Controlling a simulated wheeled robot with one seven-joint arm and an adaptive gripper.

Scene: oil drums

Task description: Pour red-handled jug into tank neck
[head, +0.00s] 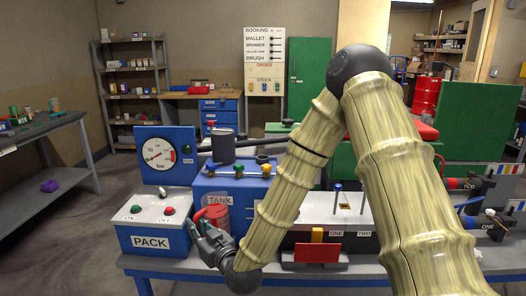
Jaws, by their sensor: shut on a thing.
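The blue tank (240,191) stands on the bench left of the middle, with its TANK label partly covered. A dark grey upright cylinder (222,150) rises from its top and looks like the neck. My gripper (203,228) is low in front of the tank, shut on the red handle of the jug (216,218). The jug's reddish body is just beyond my fingers, in front of the tank's lower left side, and looks roughly upright. My fingers hide part of it. I cannot tell whether it rests on the bench or what it contains.
A PACK box (152,238) with green and red buttons is close left of my gripper, with a round gauge (164,155) behind it. Coloured valve knobs (238,170) line the tank's top front. My arm crosses the middle and hides part of the bench (285,268).

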